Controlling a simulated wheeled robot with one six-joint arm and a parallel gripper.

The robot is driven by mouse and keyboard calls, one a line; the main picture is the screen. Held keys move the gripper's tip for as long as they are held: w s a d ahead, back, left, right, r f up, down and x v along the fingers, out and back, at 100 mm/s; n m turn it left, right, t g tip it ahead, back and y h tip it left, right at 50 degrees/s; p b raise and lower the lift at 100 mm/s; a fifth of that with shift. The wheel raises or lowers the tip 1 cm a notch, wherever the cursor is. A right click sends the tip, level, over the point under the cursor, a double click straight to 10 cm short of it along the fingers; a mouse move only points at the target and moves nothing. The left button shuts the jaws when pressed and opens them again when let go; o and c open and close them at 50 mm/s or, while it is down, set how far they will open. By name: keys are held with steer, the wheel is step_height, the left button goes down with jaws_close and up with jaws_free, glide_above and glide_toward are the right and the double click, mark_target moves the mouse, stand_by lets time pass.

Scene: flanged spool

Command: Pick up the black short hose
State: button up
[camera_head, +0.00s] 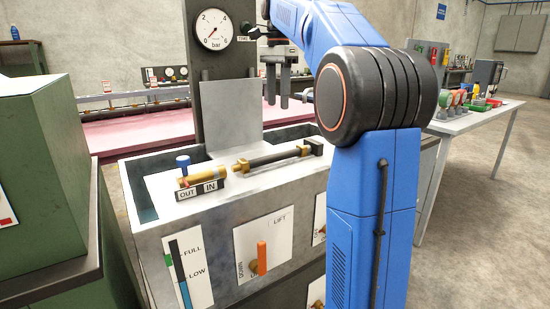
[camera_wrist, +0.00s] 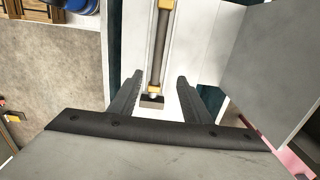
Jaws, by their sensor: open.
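The black short hose (camera_head: 275,158) lies on the pale top of the grey test bench, with a brass fitting at each end. In the wrist view the hose (camera_wrist: 160,48) runs up the picture, its lower brass end in line with the gap between my fingers. My gripper (camera_head: 277,102) is open and empty, pointing down above the hose and clear of it. In the wrist view its two fingers (camera_wrist: 160,78) stand on either side of the hose line. The hose's right end meets a dark block (camera_head: 314,146) near my arm.
A brass fitting (camera_head: 203,176) with a blue knob (camera_head: 183,162) sits left of the hose, behind the OUT and IN labels. An upright grey plate (camera_head: 231,113) and a pressure gauge (camera_head: 214,29) on a column stand behind. A green cabinet (camera_head: 40,190) is at left.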

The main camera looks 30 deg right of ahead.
glide_above(278, 153)
step_height(278, 153, down, 11)
steer(key=shift+w+f, duration=0.1)
steer(key=shift+f, duration=0.05)
steer(key=shift+s+a+f, duration=0.1)
steer(key=shift+f, duration=1.25)
steer(key=shift+s+f, duration=0.1)
steer(key=shift+f, duration=1.2)
jaws_close()
